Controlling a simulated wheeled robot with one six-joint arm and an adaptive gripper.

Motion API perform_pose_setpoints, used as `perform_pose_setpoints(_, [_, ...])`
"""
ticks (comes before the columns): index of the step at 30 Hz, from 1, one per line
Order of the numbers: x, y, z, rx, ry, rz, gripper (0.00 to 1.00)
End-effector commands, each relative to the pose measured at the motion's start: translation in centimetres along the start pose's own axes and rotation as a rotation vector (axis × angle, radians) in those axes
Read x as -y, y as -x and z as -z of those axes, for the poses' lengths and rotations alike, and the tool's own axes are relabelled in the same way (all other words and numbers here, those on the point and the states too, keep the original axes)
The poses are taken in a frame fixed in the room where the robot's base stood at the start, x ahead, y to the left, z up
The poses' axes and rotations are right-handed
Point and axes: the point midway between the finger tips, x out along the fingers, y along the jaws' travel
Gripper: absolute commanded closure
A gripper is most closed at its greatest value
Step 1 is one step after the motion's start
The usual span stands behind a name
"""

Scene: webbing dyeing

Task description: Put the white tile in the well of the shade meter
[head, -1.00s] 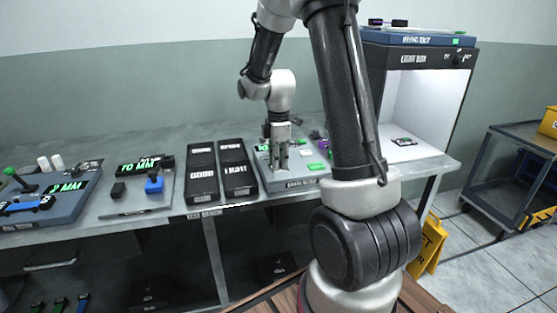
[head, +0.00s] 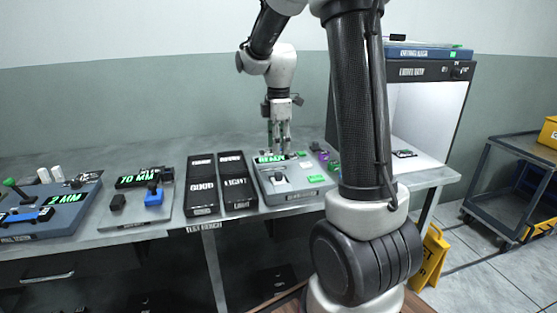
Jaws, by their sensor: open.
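The shade meter (head: 306,193) is the grey sloped box on the bench, right of the two dark trays. Its green display reads READY, and a green button (head: 317,178) is on its right. A small pale piece (head: 279,179), which looks like the white tile, shows at the dark well in the meter's front left part. It is too small to tell whether it lies flat. My gripper (head: 277,154) points down over the back of the meter, behind the pale piece and apart from it. It is open, and I see nothing between its fingers.
Two dark trays (head: 220,208) lie left of the meter. Farther left are two gauges (head: 137,215) with green displays. Small purple and green items (head: 323,157) stand just right of the meter. A light box (head: 430,115) stands at the right end, beyond my arm.

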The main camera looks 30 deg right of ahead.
Motion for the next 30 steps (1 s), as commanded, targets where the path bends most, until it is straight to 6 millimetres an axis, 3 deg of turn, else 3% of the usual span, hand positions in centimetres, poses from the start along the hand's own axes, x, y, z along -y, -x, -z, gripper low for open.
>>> perform_pose_setpoints(5, [0.1,2.0,0.0,-0.001,-0.006,-0.003,0.57])
perform_pose_setpoints(8, [1.4,3.4,0.1,-0.005,-0.066,-0.022,0.57])
perform_pose_setpoints(11, [4.3,5.7,0.1,-0.02,-0.211,-0.066,0.57])
perform_pose_setpoints(15, [10.6,8.8,0.0,-0.076,-0.522,-0.145,0.57])
perform_pose_setpoints(21, [19.0,9.9,-0.8,-0.201,-0.956,-0.22,0.57])
perform_pose_setpoints(25, [22.4,9.3,-1.3,-0.273,-1.15,-0.236,0.57])
perform_pose_setpoints(30, [24.1,8.8,-1.6,-0.318,-1.268,-0.239,0.57])
